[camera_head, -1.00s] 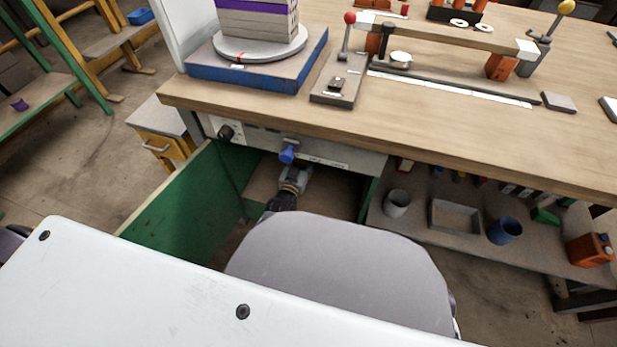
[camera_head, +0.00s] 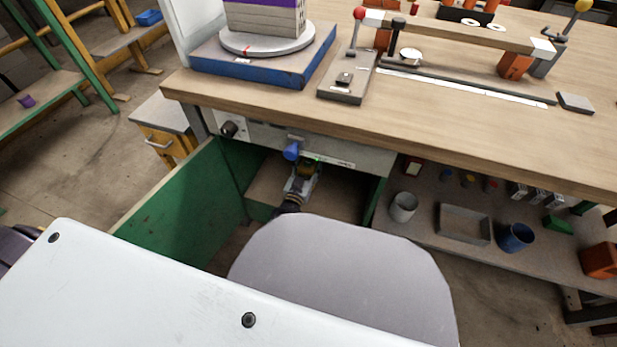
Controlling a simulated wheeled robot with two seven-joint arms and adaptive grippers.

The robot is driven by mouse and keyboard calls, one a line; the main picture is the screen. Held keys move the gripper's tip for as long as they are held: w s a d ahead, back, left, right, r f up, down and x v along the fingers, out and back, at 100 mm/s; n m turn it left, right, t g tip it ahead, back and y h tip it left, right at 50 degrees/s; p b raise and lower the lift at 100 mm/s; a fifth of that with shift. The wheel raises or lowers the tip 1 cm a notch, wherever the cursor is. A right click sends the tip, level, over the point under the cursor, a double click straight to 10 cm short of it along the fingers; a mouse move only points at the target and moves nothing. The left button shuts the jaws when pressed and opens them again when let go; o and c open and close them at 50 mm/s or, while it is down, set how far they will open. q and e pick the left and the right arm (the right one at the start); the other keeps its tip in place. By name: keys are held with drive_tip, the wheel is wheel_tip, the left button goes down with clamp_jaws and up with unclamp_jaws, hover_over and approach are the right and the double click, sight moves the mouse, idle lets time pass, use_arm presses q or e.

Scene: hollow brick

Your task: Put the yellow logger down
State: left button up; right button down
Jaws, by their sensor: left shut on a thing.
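My left gripper (camera_head: 302,178) is small in the camera_head view, under the front edge of the workbench, above the green-sided bin. It is shut on the yellow logger (camera_head: 307,168), which shows only as a small dark-yellow patch with a green spot near it. The logger is just below the bench's front panel, close to a blue knob (camera_head: 291,150). Whether it touches the panel I cannot tell. My right gripper is not in view.
The workbench (camera_head: 440,120) carries a turntable with bricks on a blue-edged base (camera_head: 255,70) and a lever fixture. A green-walled bin (camera_head: 190,195) is open below. A lower shelf at right holds a grey cup (camera_head: 403,206), a tray (camera_head: 464,224) and a blue cup (camera_head: 515,237).

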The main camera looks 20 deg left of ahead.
use_arm(q)
drive_tip(key=shift+f, duration=0.25)
drive_tip(key=shift+f, duration=0.1)
drive_tip(key=shift+f+b, duration=1.15)
drive_tip(key=shift+f, duration=0.6)
drive_tip(key=shift+f, duration=0.15)
drive_tip(key=o, duration=1.2)
